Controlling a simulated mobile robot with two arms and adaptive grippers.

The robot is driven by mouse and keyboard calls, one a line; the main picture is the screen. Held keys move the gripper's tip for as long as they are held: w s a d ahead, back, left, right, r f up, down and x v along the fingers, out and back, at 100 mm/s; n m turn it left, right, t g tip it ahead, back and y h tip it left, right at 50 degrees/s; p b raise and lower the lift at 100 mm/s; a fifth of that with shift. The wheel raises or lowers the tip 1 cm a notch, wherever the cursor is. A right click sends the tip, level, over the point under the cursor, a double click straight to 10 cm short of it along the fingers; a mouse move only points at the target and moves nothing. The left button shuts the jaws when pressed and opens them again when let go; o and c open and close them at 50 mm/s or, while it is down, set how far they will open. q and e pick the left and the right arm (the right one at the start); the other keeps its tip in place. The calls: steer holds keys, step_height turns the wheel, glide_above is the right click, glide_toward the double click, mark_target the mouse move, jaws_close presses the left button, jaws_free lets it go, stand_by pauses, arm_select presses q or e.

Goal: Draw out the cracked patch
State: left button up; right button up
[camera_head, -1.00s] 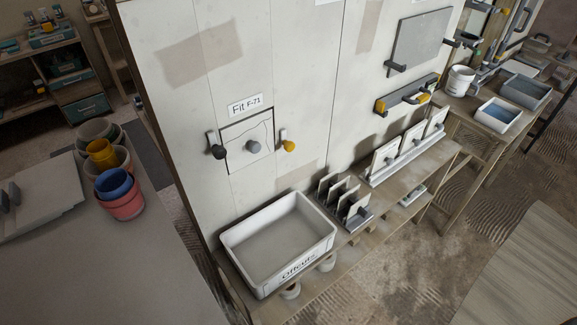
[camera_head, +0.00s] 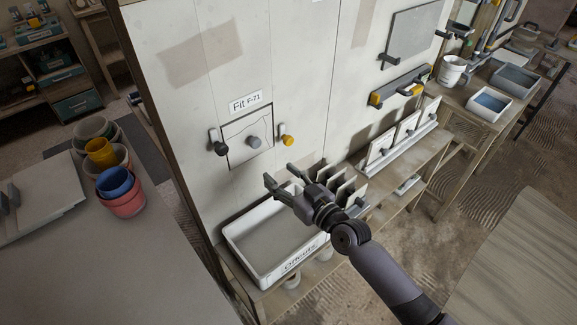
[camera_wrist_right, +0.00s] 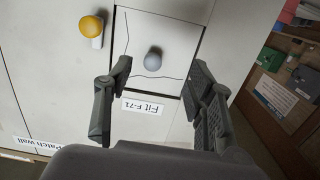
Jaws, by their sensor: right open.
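The cracked patch (camera_head: 238,143) is a square panel set in the pale wall, with dark crack lines and a grey round knob (camera_head: 253,142) on it. It sits below the label "Fit F-71" (camera_head: 245,102). A black-knobbed latch (camera_head: 218,145) is beside its left edge and a yellow-knobbed latch (camera_head: 287,140) beside its right. My right gripper (camera_head: 277,174) is open and empty, below and right of the patch, apart from it. In the right wrist view the patch (camera_wrist_right: 168,34) and its grey knob (camera_wrist_right: 154,59) show beyond the open fingers (camera_wrist_right: 153,100). My left gripper is not visible.
The white "Offcuts" bin (camera_head: 240,262) stands on the shelf below the patch, partly behind my right gripper. A rack of upright panels (camera_head: 345,188) is right of it, partly covered by my arm. Several pots (camera_head: 115,180) stand on the left table.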

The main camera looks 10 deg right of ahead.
mark_target(258, 144)
steer(key=shift+t, duration=0.4)
steer(key=w+a+r+b, duration=0.1)
steer(key=w+a, duration=0.1)
steer(key=w, duration=0.1)
steer(key=w+a+b, duration=0.1)
steer(key=w+a, duration=0.1)
steer(key=w, duration=0.1)
steer(key=w+a+r+b, duration=0.1)
steer(key=w, duration=0.2)
steer(key=shift+w+a+r, duration=0.35)
steer(key=shift+a, duration=0.05)
steer(key=shift+c, duration=0.5)
jaws_close()
steer(key=shift+r, duration=0.15)
steer(key=shift+p+v, duration=0.65)
steer(key=shift+v, duration=0.9)
steer(key=shift+p+v, duration=0.8)
steer(key=shift+v, duration=2.2)
